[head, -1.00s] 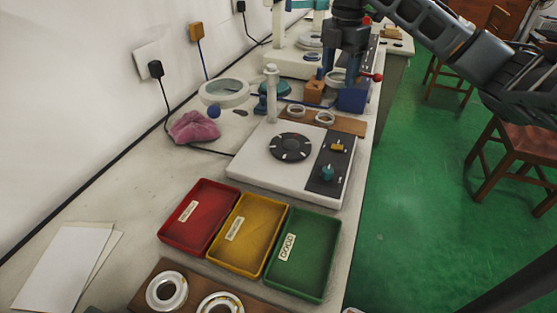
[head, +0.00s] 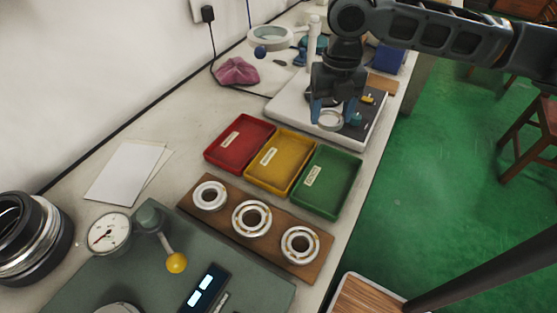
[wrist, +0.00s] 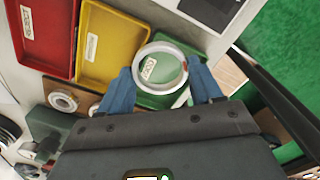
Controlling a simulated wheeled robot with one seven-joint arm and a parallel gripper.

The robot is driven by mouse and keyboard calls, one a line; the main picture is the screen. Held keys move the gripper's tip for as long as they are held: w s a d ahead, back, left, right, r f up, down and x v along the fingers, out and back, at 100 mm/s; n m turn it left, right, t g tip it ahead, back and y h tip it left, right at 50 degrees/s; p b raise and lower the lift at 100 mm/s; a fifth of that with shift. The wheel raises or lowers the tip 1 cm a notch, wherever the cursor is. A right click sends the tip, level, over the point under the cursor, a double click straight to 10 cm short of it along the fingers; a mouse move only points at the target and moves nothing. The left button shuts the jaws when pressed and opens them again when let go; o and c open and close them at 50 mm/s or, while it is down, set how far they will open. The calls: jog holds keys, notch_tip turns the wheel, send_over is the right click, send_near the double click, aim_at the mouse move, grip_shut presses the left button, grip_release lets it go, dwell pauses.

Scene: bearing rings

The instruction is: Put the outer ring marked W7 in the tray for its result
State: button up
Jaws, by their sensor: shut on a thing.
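My gripper (head: 333,112) is shut on a pale metal outer ring (head: 330,128), held in the air over the front of the white device. In the wrist view the ring (wrist: 163,44) sits between the two blue fingers, with the green tray seen through it. I cannot read W7 on it. The red tray (head: 209,155), yellow tray (head: 251,174) and green tray (head: 296,200) stand side by side, nearer than the gripper, and look empty.
A wooden board (head: 228,222) with several bearings lies in front of the trays. A dial gauge (head: 109,234) and a green-grey plate (head: 80,285) are nearer still. The white device (head: 285,108) stands behind the trays. The bench's right edge drops to green floor.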

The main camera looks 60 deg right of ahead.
jog(key=p, duration=0.2)
send_over(282, 162)
notch_tip(282, 162, down, 6)
jog(key=shift+f, duration=2.2)
jog(key=shift+f, duration=0.2)
jog(key=o, duration=1.2)
jog(key=shift+r, duration=0.1)
